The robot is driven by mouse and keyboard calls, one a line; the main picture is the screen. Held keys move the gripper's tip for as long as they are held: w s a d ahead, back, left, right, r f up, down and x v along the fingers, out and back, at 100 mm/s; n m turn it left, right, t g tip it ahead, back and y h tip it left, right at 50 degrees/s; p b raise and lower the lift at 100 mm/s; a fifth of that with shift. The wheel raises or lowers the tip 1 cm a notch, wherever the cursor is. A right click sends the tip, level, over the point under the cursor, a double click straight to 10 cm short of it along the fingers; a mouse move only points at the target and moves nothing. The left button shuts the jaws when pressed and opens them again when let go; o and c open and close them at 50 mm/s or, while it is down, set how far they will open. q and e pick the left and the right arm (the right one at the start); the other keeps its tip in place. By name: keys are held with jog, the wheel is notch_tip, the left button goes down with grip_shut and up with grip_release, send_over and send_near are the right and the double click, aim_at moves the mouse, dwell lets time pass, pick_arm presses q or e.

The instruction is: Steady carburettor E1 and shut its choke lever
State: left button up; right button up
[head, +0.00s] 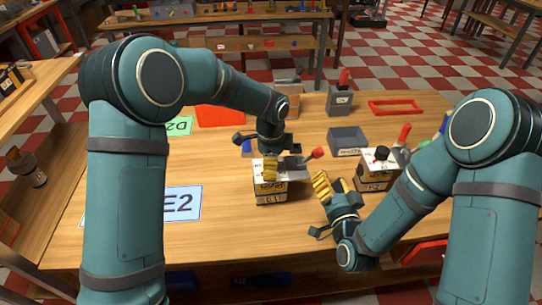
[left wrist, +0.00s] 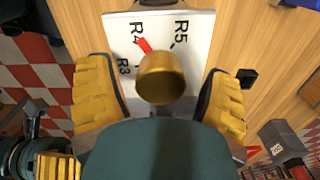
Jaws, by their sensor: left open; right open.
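In the left wrist view, a brass knob (left wrist: 168,77) lies between the two yellow fingers, with visible gaps. The white plate (left wrist: 195,35) below reads R3, R4 and R5, with a red pointer at R4. The lever is hidden there. My right gripper (head: 331,185) is open and empty, low beside E1's right side.
Another similar box (head: 376,173) with a red-handled lever (head: 404,132) stands just right of my right gripper. Behind are a grey bin (head: 347,141), a grey block with a red handle (head: 339,98) and a red frame (head: 396,107). An E2 card (head: 180,203) lies left, with clear wood around it.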

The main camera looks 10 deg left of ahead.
pick_arm(q)
jog(key=shift+f, duration=0.1)
grip_shut()
dwell(1.1)
